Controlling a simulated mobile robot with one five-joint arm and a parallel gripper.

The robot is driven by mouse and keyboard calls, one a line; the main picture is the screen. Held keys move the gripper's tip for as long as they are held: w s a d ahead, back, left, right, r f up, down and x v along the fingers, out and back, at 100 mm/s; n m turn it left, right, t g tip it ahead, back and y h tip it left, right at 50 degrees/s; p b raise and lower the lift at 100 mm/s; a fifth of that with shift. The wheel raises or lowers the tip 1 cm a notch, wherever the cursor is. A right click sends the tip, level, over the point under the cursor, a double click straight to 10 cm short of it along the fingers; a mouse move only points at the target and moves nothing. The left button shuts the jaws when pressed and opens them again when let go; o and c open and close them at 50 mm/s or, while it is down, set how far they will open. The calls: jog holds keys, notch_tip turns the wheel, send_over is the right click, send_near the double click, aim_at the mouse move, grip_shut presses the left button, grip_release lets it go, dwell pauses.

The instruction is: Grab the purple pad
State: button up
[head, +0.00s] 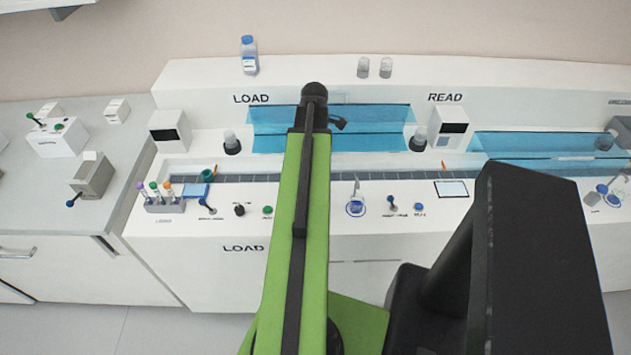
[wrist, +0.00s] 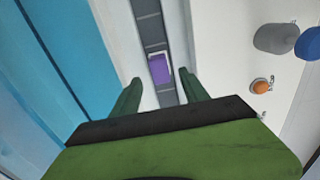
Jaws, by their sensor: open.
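The purple pad (wrist: 159,69) lies on the dark segmented track (wrist: 150,31) in the wrist view, a small rectangle with a pale edge along its top. My gripper (wrist: 162,88) is open, with one green finger on each side of the track. The pad shows between and slightly beyond the fingertips, and nothing is held. I cannot tell how high the fingers are above it. In the head view my green arm (head: 303,200) reaches over the counter, and the pad is hidden there.
Blue clear panels (head: 275,128) stand behind the track, close to the left of my gripper in the wrist view. An orange button (wrist: 260,86) and a grey and blue knob (wrist: 275,38) are to the right. A tube rack (head: 165,204) stands at the counter's left.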

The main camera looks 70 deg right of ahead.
notch_tip(320, 180, down, 5)
jog(key=b, duration=0.5)
jog(key=shift+s+f, duration=0.1)
jog(key=shift+f, duration=0.1)
jog(key=shift+r, duration=0.2)
jog(key=shift+c, duration=0.4)
grip_shut()
